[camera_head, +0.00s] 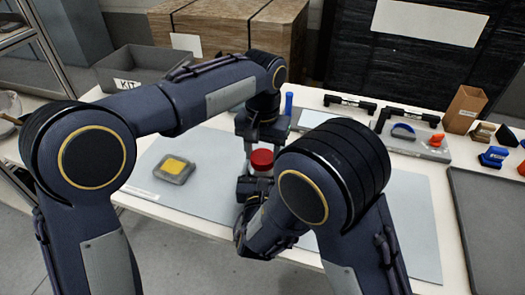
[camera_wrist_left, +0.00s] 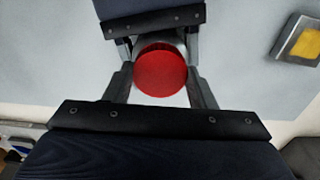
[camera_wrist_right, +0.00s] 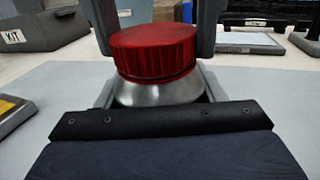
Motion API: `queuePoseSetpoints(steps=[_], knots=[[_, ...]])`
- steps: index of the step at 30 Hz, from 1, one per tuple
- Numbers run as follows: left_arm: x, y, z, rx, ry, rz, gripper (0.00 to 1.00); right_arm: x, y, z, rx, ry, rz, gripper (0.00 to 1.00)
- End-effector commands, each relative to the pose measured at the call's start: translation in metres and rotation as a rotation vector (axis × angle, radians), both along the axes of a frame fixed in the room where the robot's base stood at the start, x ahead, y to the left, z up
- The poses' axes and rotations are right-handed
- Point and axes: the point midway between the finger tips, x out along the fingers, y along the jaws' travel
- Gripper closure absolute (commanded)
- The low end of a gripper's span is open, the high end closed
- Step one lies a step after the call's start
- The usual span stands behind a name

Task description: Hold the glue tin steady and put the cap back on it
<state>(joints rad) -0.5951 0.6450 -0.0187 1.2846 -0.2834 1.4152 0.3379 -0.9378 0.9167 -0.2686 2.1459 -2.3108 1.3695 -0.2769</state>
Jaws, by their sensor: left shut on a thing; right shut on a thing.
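The glue tin is silver and shows in the right wrist view (camera_wrist_right: 160,93); my arm mostly hides it in the head view. The ribbed red cap (camera_head: 262,158) sits upright on top of the tin, and it also shows in the right wrist view (camera_wrist_right: 153,52) and from above in the left wrist view (camera_wrist_left: 161,70). My left gripper (camera_head: 262,146) comes down from above and is shut on the cap. My right gripper (camera_head: 256,186) reaches in low from the side and is shut on the tin. Whether the cap is fully seated I cannot tell.
A grey dish with a yellow pad (camera_head: 174,168) lies left on the grey mat (camera_head: 390,225). A KIT bin (camera_head: 125,68) stands back left. A dark tray (camera_head: 490,225) is at the right. Black handles (camera_head: 350,103) and a cardboard box (camera_head: 465,108) stand behind. The mat's right part is clear.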

Motion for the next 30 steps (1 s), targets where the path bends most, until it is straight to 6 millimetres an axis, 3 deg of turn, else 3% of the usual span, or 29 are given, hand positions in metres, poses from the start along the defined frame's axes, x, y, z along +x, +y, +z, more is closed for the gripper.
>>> queuePoseSetpoints(steps=[7,8,14,23,30], knots=[[0.0,0.0,0.0,0.0,0.0,-0.01,0.77,0.0,0.0,0.0,0.0,0.0,0.0,1.0],[0.0,0.0,0.0,0.0,0.0,-0.01,0.49,0.0,0.0,0.0,0.0,0.0,0.0,1.0],[0.0,0.0,0.0,0.0,0.0,-0.01,0.25,0.0,0.0,0.0,0.0,0.0,0.0,1.0],[0.0,0.0,0.003,0.0,-0.001,-0.01,0.25,0.0,0.0,0.0,0.0,0.0,0.0,1.0],[0.001,-0.001,0.038,-0.004,-0.005,-0.011,0.25,0.0,0.0,0.0,0.0,0.0,0.0,1.0]])
